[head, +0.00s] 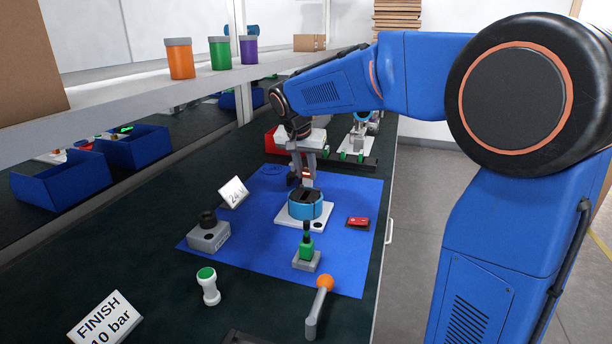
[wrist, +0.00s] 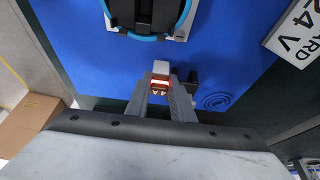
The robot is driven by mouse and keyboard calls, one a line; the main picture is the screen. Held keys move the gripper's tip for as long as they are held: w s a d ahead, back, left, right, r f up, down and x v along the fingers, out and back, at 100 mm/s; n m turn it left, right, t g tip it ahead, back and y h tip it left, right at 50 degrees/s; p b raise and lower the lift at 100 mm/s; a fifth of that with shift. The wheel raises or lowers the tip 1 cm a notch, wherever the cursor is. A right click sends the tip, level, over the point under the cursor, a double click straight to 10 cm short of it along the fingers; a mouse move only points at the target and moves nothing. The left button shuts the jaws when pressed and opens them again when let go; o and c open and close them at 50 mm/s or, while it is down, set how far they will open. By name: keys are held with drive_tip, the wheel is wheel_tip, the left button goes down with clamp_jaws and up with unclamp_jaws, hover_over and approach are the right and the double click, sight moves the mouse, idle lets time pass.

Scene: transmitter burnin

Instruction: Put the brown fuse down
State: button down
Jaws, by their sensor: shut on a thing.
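My gripper (head: 304,180) is over the far part of the blue mat (head: 255,215), behind the blue round transmitter (head: 305,206) on its white plate. In the wrist view my gripper (wrist: 160,88) is shut on the brown fuse (wrist: 159,84), which looks reddish brown with a pale end pointing toward the transmitter (wrist: 187,22). The fuse also shows small and partly hidden between the fingers in the head view (head: 307,174). I cannot tell whether it touches the mat.
A red fuse-like piece (head: 358,223) lies right of the transmitter. A grey block with a black knob (head: 208,234), a green-and-black part (head: 306,248) and a 24 V sign (head: 233,192) stand around it. A blue coil (wrist: 217,102) lies right of my gripper in the wrist view.

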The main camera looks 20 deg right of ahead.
drive_tip(key=shift+f, duration=0.7)
drive_tip(key=shift+f, duration=0.2)
drive_tip(key=c, duration=1.5)
unclamp_jaws()
drive_tip(key=shift+c, duration=0.2)
drive_tip(key=shift+r, duration=0.1)
drive_tip(key=shift+o, duration=0.5)
drive_tip(key=v, duration=1.1)
drive_tip(key=shift+r, duration=0.4)
drive_tip(key=d+v, duration=0.1)
drive_tip(key=v, duration=0.5)
drive_tip(key=shift+w+a+x, duration=0.1)
drive_tip(key=shift+x, duration=2.75)
drive_tip(key=shift+w+a+x, duration=0.1)
drive_tip(key=shift+x, duration=2.75)
drive_tip(key=shift+w+a+x, duration=0.1)
drive_tip(key=shift+x, duration=2.75)
